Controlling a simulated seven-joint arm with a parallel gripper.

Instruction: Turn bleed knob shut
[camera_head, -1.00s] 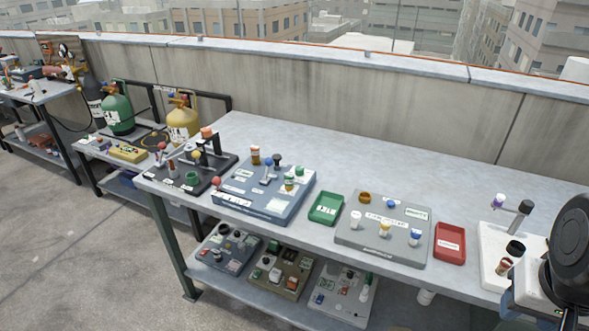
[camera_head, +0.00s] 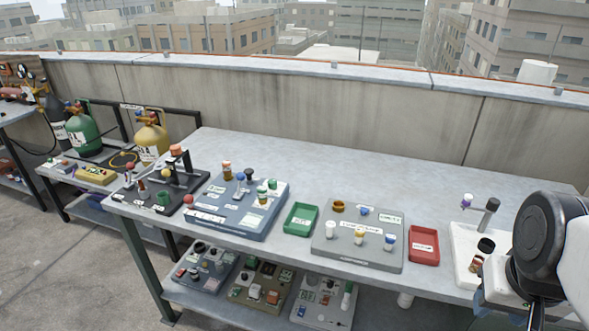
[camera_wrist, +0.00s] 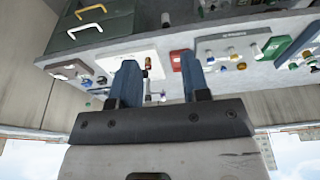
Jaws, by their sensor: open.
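No label that I can read marks the bleed knob, so I cannot tell which knob it is. A grey panel (camera_head: 330,248) on the bench carries a white knob (camera_head: 331,229), a yellow knob (camera_head: 359,236), a blue knob (camera_head: 390,241) and a brass-coloured knob (camera_head: 338,206). The grey panel (camera_wrist: 237,48) also shows in the wrist view. A blue panel (camera_head: 225,217) further left bears levers and knobs. In the wrist view my gripper (camera_wrist: 158,76) is open and empty, apart from every panel.
A green tray (camera_head: 300,219) and a red tray (camera_head: 424,244) flank the grey panel. A white panel (camera_head: 462,243) stands close to my arm. More panels sit on the lower shelf (camera_head: 210,305). Gas cylinders (camera_head: 152,138) stand at left. The rear bench top (camera_head: 330,160) is clear.

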